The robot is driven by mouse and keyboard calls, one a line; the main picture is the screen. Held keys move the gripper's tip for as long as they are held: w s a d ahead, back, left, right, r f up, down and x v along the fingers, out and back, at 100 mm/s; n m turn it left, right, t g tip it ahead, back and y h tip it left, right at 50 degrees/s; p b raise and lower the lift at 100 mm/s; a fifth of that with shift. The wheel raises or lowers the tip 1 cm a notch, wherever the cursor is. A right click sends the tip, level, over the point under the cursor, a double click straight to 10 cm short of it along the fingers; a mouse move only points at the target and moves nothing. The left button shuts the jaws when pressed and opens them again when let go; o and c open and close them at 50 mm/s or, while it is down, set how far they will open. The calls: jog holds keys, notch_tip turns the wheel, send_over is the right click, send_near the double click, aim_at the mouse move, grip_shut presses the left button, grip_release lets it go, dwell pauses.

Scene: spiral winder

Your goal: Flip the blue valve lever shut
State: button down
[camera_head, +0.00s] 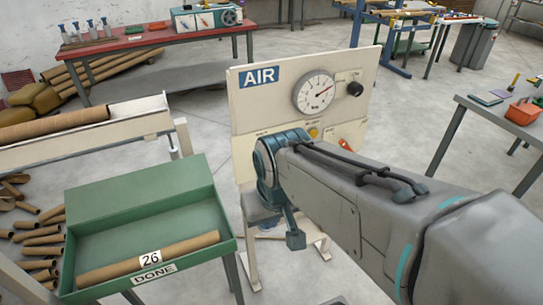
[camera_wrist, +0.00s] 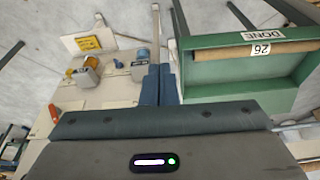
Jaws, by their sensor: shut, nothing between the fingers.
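The pale AIR panel (camera_head: 245,108) stands in the middle of the head view, with my arm across its lower part. In the wrist view it appears turned round, and a small valve with a blue-grey part (camera_wrist: 143,54), seemingly the blue valve lever, stands out from it. My gripper (camera_wrist: 159,68) is shut and empty, its fingertips just right of that valve in the picture. I cannot tell whether they touch. In the head view my arm hides the blue lever.
A yellow-marked valve (camera_wrist: 88,72) and a red-orange lever (camera_wrist: 55,111) sit farther left on the panel. A pressure gauge (camera_head: 315,92) and black knob (camera_head: 355,89) are above. The green DONE tray (camera_head: 140,192), holding a cardboard tube (camera_head: 150,258), stands close left.

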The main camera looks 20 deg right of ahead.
jog(key=w+a+f+m+g+y+b, duration=0.3)
jog(key=w+f+m+y+b, duration=0.1)
jog(key=f+y, duration=0.45)
jog(key=w+a+f+m+g+y+b, duration=0.2)
jog(key=w+f+m+y+b, duration=0.15)
jog(key=f+y, duration=0.55)
jog(key=w+d+f+m+t+h+b, duration=0.1)
jog(key=w+d+f+m+t+h, duration=0.2)
jog(key=d+m+t, duration=0.4)
jog(key=w+d+f+m+t+h+b, duration=0.1)
jog(key=w+d+f+m+t+h, duration=0.3)
jog(key=d+m+t+h, duration=0.3)
jog(key=w+d+f+m+t+h+b, duration=0.2)
jog(key=w+d+f+m+t+h, duration=0.2)
jog(key=m+t, duration=1)
jog(key=d+t+h, duration=0.1)
jog(key=d+h, duration=0.2)
jog(key=shift+w+d+f, duration=0.2)
jog(key=shift+d+f, duration=0.05)
jog(key=shift+f, duration=0.15)
jog(key=shift+y, duration=0.25)
